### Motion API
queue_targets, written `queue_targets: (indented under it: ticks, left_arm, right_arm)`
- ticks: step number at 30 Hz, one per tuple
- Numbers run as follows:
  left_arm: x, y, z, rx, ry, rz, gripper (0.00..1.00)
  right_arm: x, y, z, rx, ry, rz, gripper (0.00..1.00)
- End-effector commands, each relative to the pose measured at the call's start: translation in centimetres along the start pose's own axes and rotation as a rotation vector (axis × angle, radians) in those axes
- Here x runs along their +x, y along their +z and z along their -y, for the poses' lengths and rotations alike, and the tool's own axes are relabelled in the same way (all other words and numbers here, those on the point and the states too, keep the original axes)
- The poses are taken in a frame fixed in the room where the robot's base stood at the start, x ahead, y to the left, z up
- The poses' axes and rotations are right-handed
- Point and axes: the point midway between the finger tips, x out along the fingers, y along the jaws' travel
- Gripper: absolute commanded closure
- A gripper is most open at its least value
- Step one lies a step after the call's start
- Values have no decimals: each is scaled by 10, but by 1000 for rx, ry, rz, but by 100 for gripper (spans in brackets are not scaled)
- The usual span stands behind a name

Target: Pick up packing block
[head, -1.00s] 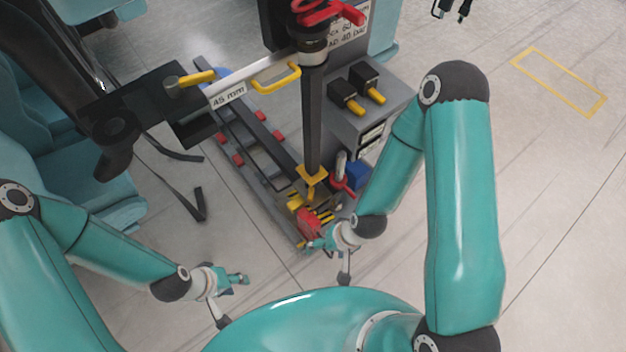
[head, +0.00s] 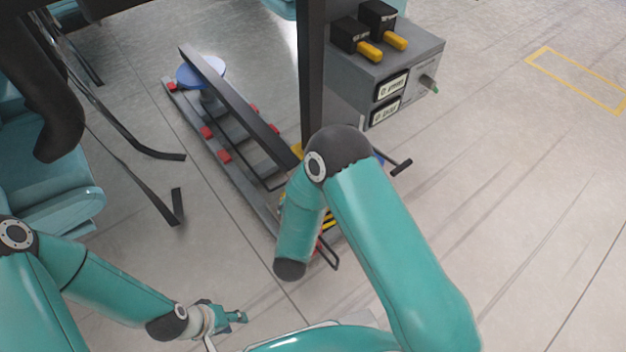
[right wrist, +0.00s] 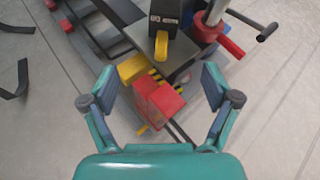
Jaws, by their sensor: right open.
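In the right wrist view, red blocks (right wrist: 158,102) sit close together on the end of a low grey rail-like frame. A yellow block (right wrist: 132,68) lies just beyond them. I cannot tell which of these is the packing block. My right gripper (right wrist: 159,84) is open, its two fingers spread to either side of the red blocks, with nothing visibly held. In the head view my right arm hides this gripper and most of the blocks. My left gripper (head: 238,317) is low at the left, away from the frame; its jaw opening is unclear.
A dark post (head: 311,75) rises from the frame. A grey control box (head: 385,72) with yellow-tipped black levers stands beside it. A blue disc (head: 201,71) is at the far end. Black straps (head: 165,205) lie at left. Floor at right is clear.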

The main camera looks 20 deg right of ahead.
Motion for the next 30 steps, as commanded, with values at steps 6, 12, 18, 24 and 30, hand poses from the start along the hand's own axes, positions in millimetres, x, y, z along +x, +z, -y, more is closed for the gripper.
queue_targets:
  ticks: [6, 12, 18, 24, 30]
  left_arm:
    - [17, 0, 6, 0, 0, -1, 60]
    - [25, 0, 9, 0, 0, -1, 60]
    - [35, 0, 13, 0, 0, -1, 60]
    - [41, 0, 15, 0, 0, 0, 60]
    - [44, 0, 16, 0, 0, 0, 60]
  right_arm:
    - [12, -4, -2, 156, -33, 56, 12]
    - [47, -2, 0, 163, -36, 57, 12]
    - [90, 0, 2, 160, -35, 57, 12]
    - [116, 3, 3, 158, -33, 56, 12]
    - [126, 5, 4, 157, -33, 56, 12]
